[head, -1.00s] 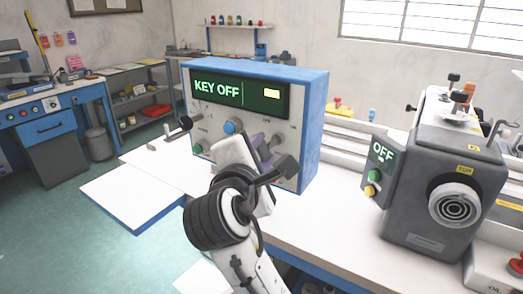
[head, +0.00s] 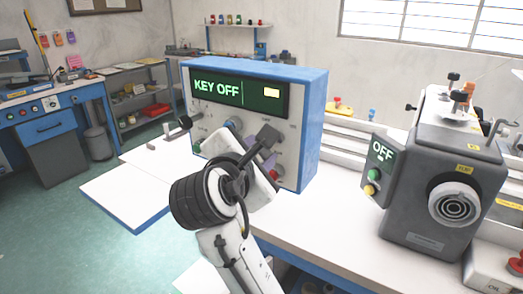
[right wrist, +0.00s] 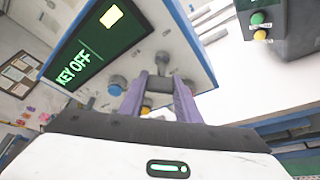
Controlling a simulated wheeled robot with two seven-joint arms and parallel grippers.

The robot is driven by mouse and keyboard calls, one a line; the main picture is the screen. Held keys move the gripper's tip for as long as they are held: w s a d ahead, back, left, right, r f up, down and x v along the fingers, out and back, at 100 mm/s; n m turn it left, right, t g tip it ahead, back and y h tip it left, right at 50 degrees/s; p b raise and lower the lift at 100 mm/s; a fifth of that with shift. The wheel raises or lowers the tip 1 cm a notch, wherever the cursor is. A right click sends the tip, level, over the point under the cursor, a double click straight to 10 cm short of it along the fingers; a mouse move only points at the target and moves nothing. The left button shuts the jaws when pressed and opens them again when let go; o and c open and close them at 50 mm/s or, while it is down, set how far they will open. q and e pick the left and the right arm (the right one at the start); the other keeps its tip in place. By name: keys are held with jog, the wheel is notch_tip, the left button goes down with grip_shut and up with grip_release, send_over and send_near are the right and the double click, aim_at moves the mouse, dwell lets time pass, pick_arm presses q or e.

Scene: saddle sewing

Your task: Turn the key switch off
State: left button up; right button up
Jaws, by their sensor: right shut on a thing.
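The blue-edged control box (head: 317,125) stands on the white bench, and its green display (head: 218,90) reads KEY OFF beside a lit yellow block. The display also shows in the right wrist view (right wrist: 85,55). My right gripper (right wrist: 160,82) has its purple fingers at the box's front panel, around a small grey part (right wrist: 160,84) that I take to be the key switch. The fingers and wrist hide most of this part. My left gripper is not in view.
A blue knob (head: 235,124) sits on the panel near my right wrist. A grey machine (head: 440,190) stands at right, its small display (head: 382,152) reading OFF. Bare white bench top (head: 310,225) lies between the box and this machine.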

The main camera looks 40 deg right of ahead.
jog(key=shift+f, duration=0.1)
jog(key=o, duration=1)
jog(key=shift+o, duration=0.2)
jog(key=v, duration=0.7)
jog(key=shift+a, duration=0.25)
jog(key=shift+s, duration=0.15)
